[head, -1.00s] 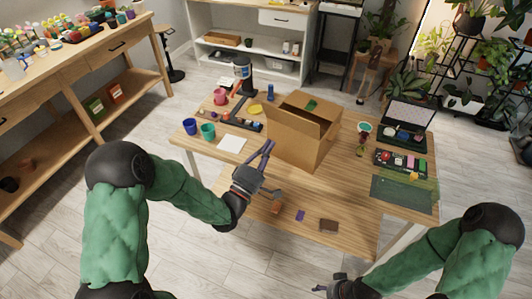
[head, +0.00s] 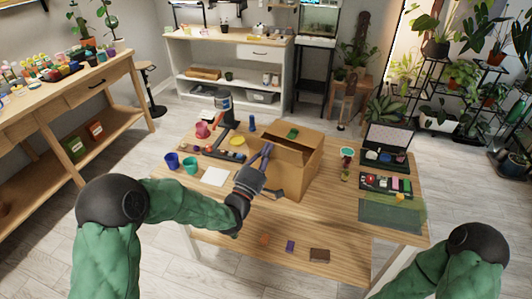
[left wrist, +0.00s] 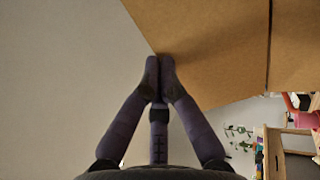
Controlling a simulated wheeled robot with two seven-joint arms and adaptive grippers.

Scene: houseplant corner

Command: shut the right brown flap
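The brown cardboard box (head: 287,178) stands upright on the table, its top at least partly open. A green patch (head: 293,133) shows at the top. Brown flap panels show around the opening, but I cannot clearly tell how far the right flap is raised. My left gripper (head: 268,148) is at the box's left upper edge, its purple fingers pointing up. In the left wrist view the fingertips (left wrist: 160,65) are together, beside the edge of a brown cardboard panel (left wrist: 210,45); I cannot tell whether they touch it. My right gripper is out of view below the frame.
On the wooden table (head: 225,240), cups (head: 190,165), a white sheet (head: 215,176) and a dark tray lie left of the box. A laptop-like case (head: 388,143), a filled tray (head: 385,184) and a green mat (head: 390,214) are right. Small blocks (head: 290,246) lie in front.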

